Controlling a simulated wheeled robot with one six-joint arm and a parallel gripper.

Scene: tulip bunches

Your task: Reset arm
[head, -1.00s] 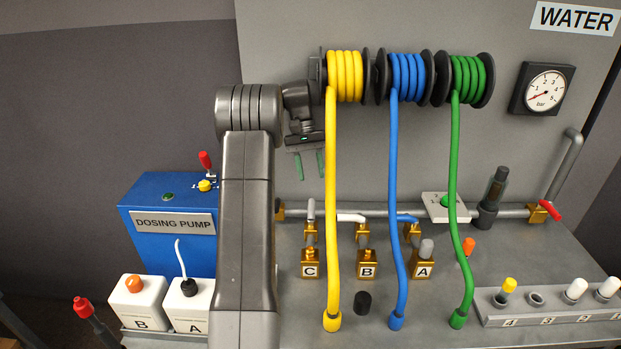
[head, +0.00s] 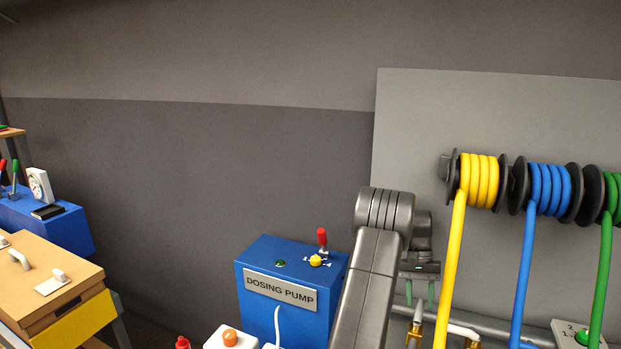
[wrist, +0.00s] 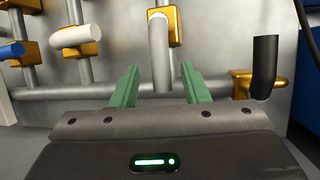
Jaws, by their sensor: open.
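My gripper (head: 420,292) hangs with its green fingers pointing down, just left of the yellow hose (head: 452,262) in the head view. Beyond the fingers are a grey lever handle (wrist: 160,55) on a brass valve and a white lever handle (wrist: 76,36) on another. A blue handle end (wrist: 12,50) shows at the left edge. The fingers appear apart from the handles.
The blue dosing pump (head: 258,262) stands left of my arm. Blue (head: 524,265) and green (head: 600,270) hoses hang at right from reels. A wooden box (head: 40,285) and a blue unit (head: 70,225) stand at far left. A horizontal pipe (wrist: 75,93) runs behind the fingers.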

